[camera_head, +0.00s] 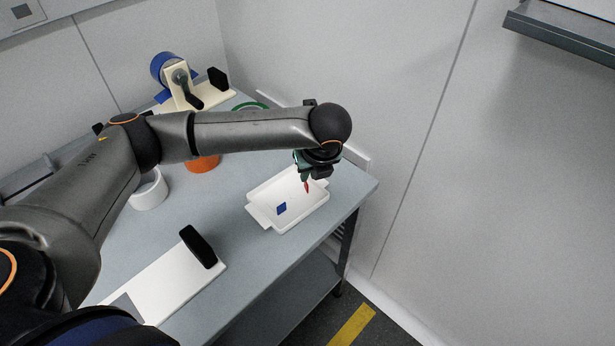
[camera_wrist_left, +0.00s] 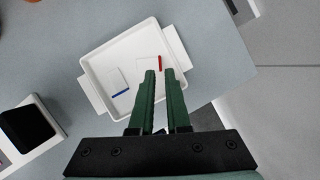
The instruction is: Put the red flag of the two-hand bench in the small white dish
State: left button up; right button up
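The small white dish (camera_head: 262,192) stands near the right end of the grey bench, and the left wrist view shows it from above (camera_wrist_left: 90,68). The red flag (camera_head: 306,187) is in the dish by its far right side. It shows as a thin red strip in the left wrist view (camera_wrist_left: 159,63), just beyond my fingertips. A blue flag (camera_head: 281,208) also is in the dish (camera_wrist_left: 120,93). My left gripper (camera_head: 306,172) is above the dish, its green fingers (camera_wrist_left: 160,73) slightly apart with nothing visible between them. My right gripper is out of view.
A white board with a black block (camera_head: 198,246) lies at the bench's front. A white ring (camera_head: 150,190), an orange round thing (camera_head: 203,164) and a cream stand with a blue roll (camera_head: 163,66) are farther back. A wall rises behind the dish.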

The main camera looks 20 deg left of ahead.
pick_arm(q)
jog(key=v, duration=0.7)
